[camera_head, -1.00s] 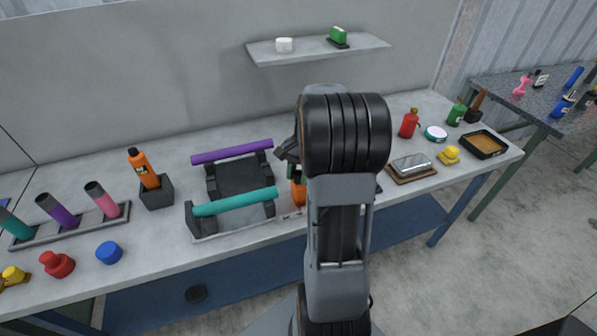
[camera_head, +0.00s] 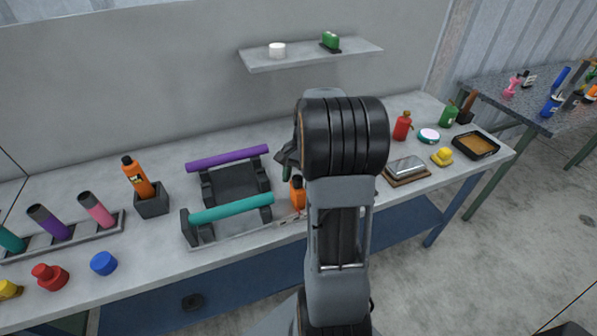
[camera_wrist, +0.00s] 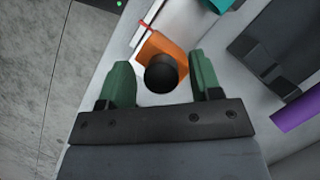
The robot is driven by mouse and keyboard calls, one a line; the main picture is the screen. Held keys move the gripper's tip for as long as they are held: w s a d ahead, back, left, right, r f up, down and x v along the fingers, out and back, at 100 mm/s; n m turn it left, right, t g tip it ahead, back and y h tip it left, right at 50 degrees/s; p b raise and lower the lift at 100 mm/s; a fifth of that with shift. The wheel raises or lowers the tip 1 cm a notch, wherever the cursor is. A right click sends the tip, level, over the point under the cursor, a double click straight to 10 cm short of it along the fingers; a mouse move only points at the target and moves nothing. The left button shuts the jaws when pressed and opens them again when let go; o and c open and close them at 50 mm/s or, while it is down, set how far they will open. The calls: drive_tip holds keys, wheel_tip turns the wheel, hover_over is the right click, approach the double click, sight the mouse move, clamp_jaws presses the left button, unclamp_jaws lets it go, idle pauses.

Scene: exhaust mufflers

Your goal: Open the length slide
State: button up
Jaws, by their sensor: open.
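An orange piece (camera_head: 297,195) with a black round knob stands at the front right of a cradle fixture. It also shows in the wrist view (camera_wrist: 151,47), its black knob (camera_wrist: 161,73) between my fingers. A pale strip with tick marks (camera_wrist: 150,14) and a red line lies beside it, which looks like the length slide's scale. My gripper (camera_wrist: 161,62) is open, its two green fingers on either side of the knob with gaps showing. I cannot tell whether the fingertips are lower than the knob's top. In the head view my arm hides most of my gripper.
The cradle carries a teal roller (camera_head: 231,208) and a purple roller (camera_head: 228,158) just left of my gripper. An orange bottle (camera_head: 137,178) stands in a dark holder farther left. A scale-like tray (camera_head: 406,170) lies right of my arm. A shelf (camera_head: 350,53) hangs behind.

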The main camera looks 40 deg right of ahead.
drive_tip(key=v, duration=1.3)
drive_tip(key=shift+d+r+p, duration=0.2)
drive_tip(key=shift+r+p, duration=0.1)
drive_tip(key=shift+p, duration=0.05)
drive_tip(key=shift+w, duration=0.15)
wheel_tip(320, 180, down, 6)
drive_tip(key=a+n+t+h, duration=0.1)
drive_tip(key=a+n+h, duration=0.1)
drive_tip(key=a+n, duration=0.15)
drive_tip(key=s+a+n+t+h, duration=0.1)
drive_tip(key=s+a+n, duration=0.3)
drive_tip(key=a, duration=0.5)
drive_tip(key=s+a+n+t, duration=0.3)
drive_tip(key=s+a+n, duration=0.2)
drive_tip(key=a, duration=0.5)
drive_tip(key=shift+s+t+h, duration=0.4)
drive_tip(key=shift+s, duration=0.05)
